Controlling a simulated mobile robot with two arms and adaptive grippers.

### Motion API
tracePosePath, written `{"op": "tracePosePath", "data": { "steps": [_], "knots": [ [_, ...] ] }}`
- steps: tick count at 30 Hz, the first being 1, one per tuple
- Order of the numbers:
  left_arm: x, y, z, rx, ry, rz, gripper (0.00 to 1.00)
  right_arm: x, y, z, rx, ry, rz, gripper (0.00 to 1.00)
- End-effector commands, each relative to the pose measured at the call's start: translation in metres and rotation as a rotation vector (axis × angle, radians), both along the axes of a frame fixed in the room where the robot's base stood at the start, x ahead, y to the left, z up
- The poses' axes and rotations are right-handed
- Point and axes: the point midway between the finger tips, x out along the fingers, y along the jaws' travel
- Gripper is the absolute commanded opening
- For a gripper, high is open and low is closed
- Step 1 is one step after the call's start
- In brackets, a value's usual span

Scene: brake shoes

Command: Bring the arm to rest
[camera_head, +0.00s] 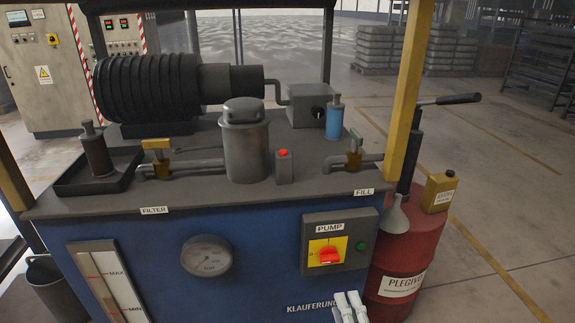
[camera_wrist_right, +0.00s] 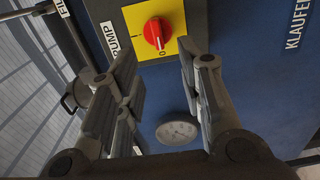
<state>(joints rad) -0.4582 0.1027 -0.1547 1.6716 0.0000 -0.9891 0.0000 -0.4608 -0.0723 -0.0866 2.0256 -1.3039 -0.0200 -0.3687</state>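My right gripper (camera_head: 349,308) shows at the bottom edge of the head view, in front of the blue cabinet front and below the pump switch. In the right wrist view my right gripper (camera_wrist_right: 157,55) is open, its two fingers apart with nothing between them. The red pump knob (camera_head: 329,255) on its yellow plate sits above the gripper in the head view. The red knob also shows in the right wrist view (camera_wrist_right: 156,32), beyond the fingertips and apart from them. My left gripper is in neither view.
The blue machine cabinet (camera_head: 262,262) carries a round gauge (camera_head: 206,256) and a level indicator (camera_head: 103,285). A metal canister (camera_head: 246,142), valves and a blue bottle (camera_head: 334,119) stand on top. A red drum (camera_head: 396,259) stands at the right. Floor further right is open.

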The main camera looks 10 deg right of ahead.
Motion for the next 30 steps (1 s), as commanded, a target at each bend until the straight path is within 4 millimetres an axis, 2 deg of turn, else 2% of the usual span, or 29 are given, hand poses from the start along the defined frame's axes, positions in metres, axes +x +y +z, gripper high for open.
{"op": "tracePosePath", "data": {
  "steps": [2,5,8,11,15,18,21,24,27,28,30],
  "knots": [
    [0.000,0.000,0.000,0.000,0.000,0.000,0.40,-0.001,-0.006,-0.012,0.050,0.030,-0.025,0.35],
    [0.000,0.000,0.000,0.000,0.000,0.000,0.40,-0.004,-0.020,-0.040,0.180,0.107,-0.093,0.35],
    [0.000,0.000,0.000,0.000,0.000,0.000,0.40,-0.013,-0.036,-0.084,0.358,0.228,-0.197,0.35],
    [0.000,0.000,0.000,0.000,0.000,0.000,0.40,-0.031,-0.048,-0.136,0.538,0.371,-0.315,0.35],
    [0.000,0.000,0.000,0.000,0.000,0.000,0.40,-0.070,-0.055,-0.207,0.760,0.588,-0.493,0.35],
    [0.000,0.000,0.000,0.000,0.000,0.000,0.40,-0.104,-0.052,-0.250,0.894,0.745,-0.621,0.35],
    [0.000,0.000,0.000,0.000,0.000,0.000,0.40,-0.141,-0.045,-0.284,0.999,0.893,-0.741,0.35],
    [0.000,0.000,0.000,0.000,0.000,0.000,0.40,-0.177,-0.036,-0.310,1.084,1.034,-0.856,0.35],
    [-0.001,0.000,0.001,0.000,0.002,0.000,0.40,-0.212,-0.026,-0.327,1.151,1.166,-0.963,0.35],
    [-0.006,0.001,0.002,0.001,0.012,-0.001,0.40,-0.213,-0.027,-0.323,1.145,1.159,-0.959,0.35],
    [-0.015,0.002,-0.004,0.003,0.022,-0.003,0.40,-0.220,-0.028,-0.329,1.137,1.163,-0.961,0.35]
  ]
}}
